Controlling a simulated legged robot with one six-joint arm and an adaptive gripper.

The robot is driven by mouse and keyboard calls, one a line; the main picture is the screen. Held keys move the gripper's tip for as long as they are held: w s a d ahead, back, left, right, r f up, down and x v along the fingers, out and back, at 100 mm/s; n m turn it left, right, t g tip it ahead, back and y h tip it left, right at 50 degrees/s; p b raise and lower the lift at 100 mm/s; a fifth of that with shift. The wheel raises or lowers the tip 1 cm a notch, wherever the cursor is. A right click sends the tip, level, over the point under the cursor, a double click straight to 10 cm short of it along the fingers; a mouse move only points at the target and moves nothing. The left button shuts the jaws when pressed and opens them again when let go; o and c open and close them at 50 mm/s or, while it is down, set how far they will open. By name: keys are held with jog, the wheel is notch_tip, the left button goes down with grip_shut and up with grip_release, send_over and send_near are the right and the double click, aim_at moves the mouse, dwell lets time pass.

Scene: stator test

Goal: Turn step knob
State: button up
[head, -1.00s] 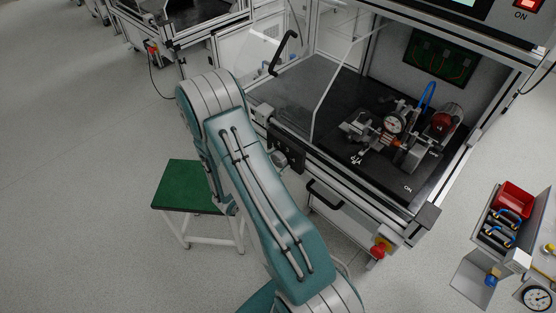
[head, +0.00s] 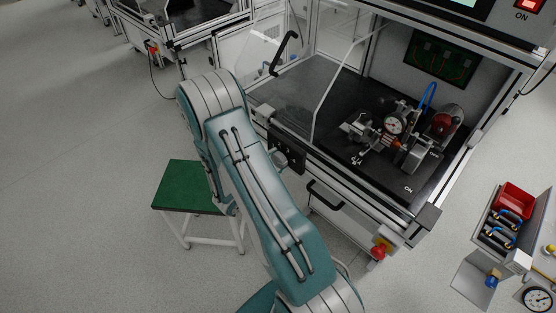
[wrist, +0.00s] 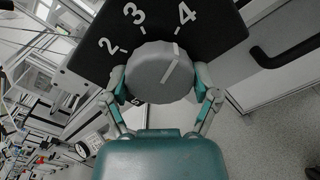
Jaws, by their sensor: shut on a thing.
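The step knob (wrist: 155,72) is a round grey knob with a white line on its face, set on a black panel (wrist: 205,22) with white numerals 2, 3 and 4. The line points up and right, close to the tick under the 4. My gripper (wrist: 160,82) is shut on the knob, with one finger on its left side and one on its right. In the head view the black panel (head: 287,153) is on the front of the machine, and my arm hides part of that area.
A clear guard with a black handle (head: 284,53) stands above the panel. A drawer handle (head: 325,194) and a red emergency button (head: 378,251) are lower on the front. A green-topped stool (head: 185,186) stands left of my arm.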

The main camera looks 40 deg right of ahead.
jog(key=o, duration=1)
jog(key=shift+c, duration=0.2)
jog(key=shift+a, duration=0.1)
jog(key=a, duration=1.1)
jog(key=shift+s+a, duration=0.4)
jog(key=shift+s, duration=0.05)
